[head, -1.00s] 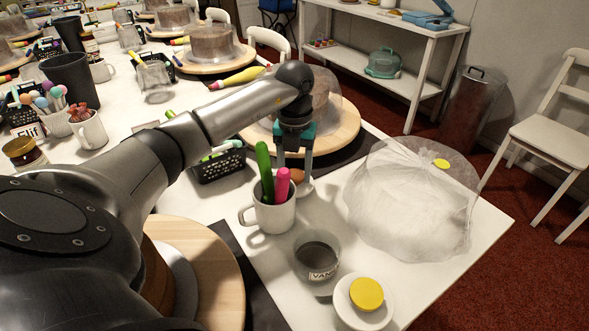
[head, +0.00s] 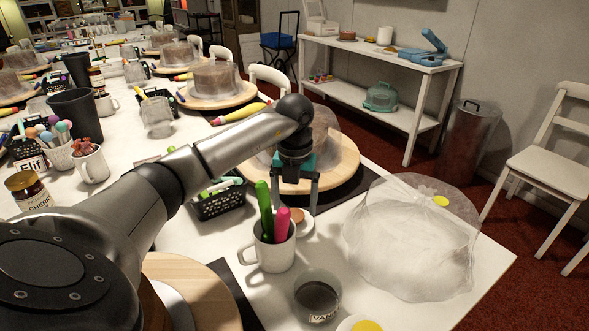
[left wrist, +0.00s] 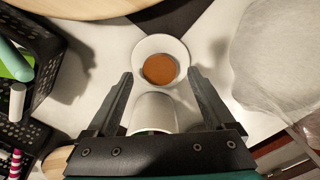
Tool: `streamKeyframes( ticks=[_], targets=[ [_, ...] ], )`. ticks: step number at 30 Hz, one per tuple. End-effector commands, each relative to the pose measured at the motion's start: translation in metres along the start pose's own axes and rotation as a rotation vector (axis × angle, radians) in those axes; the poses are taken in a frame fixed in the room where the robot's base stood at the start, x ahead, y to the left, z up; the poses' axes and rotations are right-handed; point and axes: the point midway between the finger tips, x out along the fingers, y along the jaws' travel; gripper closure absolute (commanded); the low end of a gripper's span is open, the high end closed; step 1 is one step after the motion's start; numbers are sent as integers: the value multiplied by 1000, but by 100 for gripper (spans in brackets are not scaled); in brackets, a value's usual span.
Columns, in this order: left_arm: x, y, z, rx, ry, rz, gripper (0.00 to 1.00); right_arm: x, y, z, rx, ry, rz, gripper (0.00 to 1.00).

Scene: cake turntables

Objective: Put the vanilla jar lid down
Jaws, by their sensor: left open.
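A round orange-brown disc, which looks like a jar lid (left wrist: 160,69), lies in a small white saucer (left wrist: 175,43); it also shows in the head view (head: 297,215), partly hidden by a mug. My left gripper (left wrist: 160,74) is open above the saucer, with its fingers apart on either side and empty. It also shows in the head view (head: 296,203). The open glass jar labelled "VAN…" (head: 318,296) stands near the front edge, dark inside. A yellow disc (head: 367,326) lies on another white saucer, cut off at the bottom. My right gripper is not seen.
A white mug (head: 272,255) with green and pink markers stands close in front of my left gripper. A black basket (head: 219,203) is to the left. A crumpled clear bag (head: 412,245) fills the right corner. A cake turntable (head: 342,165) stands behind.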

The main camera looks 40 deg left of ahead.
Motion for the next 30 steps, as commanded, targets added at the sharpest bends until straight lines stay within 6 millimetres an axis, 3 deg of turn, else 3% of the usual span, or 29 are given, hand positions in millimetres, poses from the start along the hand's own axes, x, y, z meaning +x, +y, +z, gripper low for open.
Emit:
streamKeyframes(
  ticks=[18, 30],
  targets=[
    [-84, 0, 0, 0, -1, -1, 13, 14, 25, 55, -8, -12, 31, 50],
    [-106, 0, 0, -1, 0, 0, 13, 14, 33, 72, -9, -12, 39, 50]
  ],
)
